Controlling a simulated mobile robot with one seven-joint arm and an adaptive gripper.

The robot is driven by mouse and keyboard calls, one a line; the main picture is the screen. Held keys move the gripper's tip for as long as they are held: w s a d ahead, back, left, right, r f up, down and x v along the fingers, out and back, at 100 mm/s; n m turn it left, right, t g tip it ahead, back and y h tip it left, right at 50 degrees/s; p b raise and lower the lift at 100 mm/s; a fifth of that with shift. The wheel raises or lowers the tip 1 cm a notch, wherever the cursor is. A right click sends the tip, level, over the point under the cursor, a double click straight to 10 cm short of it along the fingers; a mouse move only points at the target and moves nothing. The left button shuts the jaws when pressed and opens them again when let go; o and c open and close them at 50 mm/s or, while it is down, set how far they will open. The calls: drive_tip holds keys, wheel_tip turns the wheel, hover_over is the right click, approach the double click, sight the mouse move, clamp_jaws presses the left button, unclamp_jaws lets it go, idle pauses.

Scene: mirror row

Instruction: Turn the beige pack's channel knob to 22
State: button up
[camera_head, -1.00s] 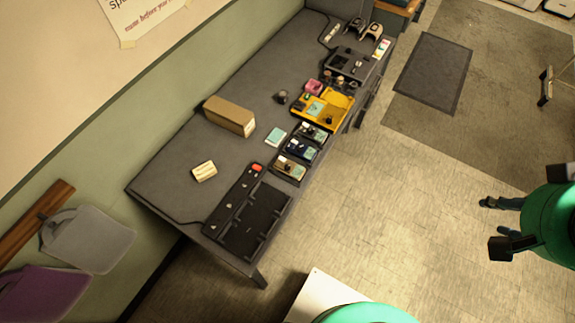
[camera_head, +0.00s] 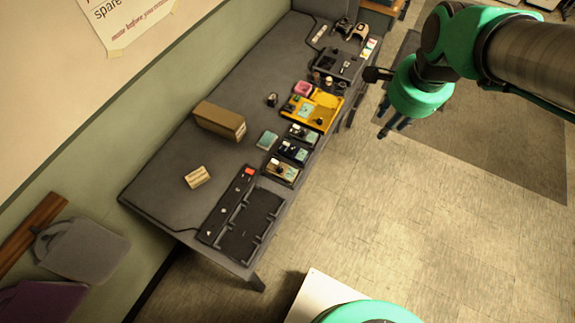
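The beige pack (camera_head: 281,170) appears to be the tan one at the near end of a row of three small packs along the right edge of the grey bench. It has a pale label or display; its channel knob and the knob's number are too small to read. My gripper (camera_head: 391,131) hangs over the floor to the right of the bench, pointing down. Its dark fingers look apart and empty. It is well clear of the beige pack.
A dark pack (camera_head: 293,150) and another pack (camera_head: 303,133) stand just beyond the beige one. A yellow tray (camera_head: 322,119) lies farther along. A black charger rack (camera_head: 248,228) is at the near end. A cardboard box (camera_head: 219,121) stands towards the wall.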

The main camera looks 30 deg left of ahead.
drive_tip(key=a+f+m+g, duration=0.1)
drive_tip(key=a+f+m, duration=0.2)
drive_tip(key=a+f, duration=0.8)
drive_tip(key=m+g+h, duration=0.1)
drive_tip(key=m+g, duration=0.1)
drive_tip(key=m, duration=0.2)
hover_over(280, 169)
wheel_tip(280, 169, down, 12)
drive_tip(key=shift+r, duration=0.15)
wheel_tip(280, 169, down, 14)
drive_tip(key=shift+r+b, duration=0.15)
drive_tip(key=shift+b, duration=0.6)
clamp_jaws()
